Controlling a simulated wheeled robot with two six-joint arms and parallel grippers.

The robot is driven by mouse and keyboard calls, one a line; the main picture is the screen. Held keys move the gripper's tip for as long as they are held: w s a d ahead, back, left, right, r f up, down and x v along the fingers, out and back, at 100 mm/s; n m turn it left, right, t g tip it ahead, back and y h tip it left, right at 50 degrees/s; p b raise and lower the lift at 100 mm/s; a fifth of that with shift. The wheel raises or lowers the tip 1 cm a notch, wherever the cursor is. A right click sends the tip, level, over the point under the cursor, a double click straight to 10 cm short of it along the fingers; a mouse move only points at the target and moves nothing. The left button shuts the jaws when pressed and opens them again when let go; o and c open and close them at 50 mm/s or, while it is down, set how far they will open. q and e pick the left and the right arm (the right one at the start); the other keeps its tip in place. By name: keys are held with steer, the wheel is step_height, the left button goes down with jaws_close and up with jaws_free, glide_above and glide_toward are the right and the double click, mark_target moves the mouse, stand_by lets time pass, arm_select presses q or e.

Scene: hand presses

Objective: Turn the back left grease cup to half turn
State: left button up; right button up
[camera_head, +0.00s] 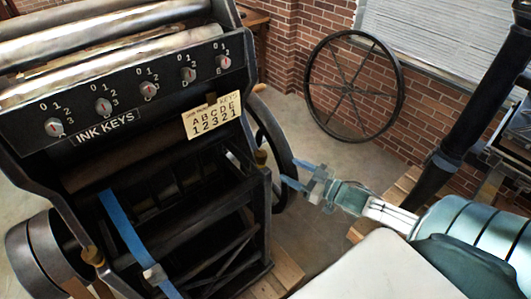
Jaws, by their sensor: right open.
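A dark press (200,190) with a panel of ink keys fills the left half. A small brass-coloured fitting (262,157) sits on its right side by the dark wheel, and another (93,257) is at its lower left. I cannot tell whether either is the back left grease cup; no grease cup is clearly readable. My right gripper (289,170) reaches in from the right, its two blue fingers apart and empty. Its tips are near the press's dark side wheel (282,150), right of the brass fitting; contact cannot be told. My left gripper is not in view.
A large spoked wheel (399,95) leans by the brick wall (425,130). A blue strap (122,222) runs down the press front. A black post (465,115) stands at the right. Open floor (320,150) lies between press and wall.

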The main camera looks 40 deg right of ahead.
mark_target(266, 158)
steer(key=shift+b+x, duration=0.5)
steer(key=shift+x, duration=2)
steer(key=shift+w+a+r+p, duration=0.1)
steer(key=shift+w+r+p, duration=0.1)
steer(key=shift+w+p, duration=0.15)
steer(key=p+x, duration=0.2)
steer(key=x, duration=0.1)
steer(key=shift+w+a, duration=0.1)
steer(key=shift+w, duration=0.1)
steer(key=shift+w+a+f+p, duration=0.1)
steer(key=shift+w+a+p, duration=0.1)
steer(key=shift+w, duration=0.15)
steer(key=shift+w+a+f+p, duration=0.15)
steer(key=shift+w+p, duration=0.05)
steer(key=shift+w, duration=0.15)
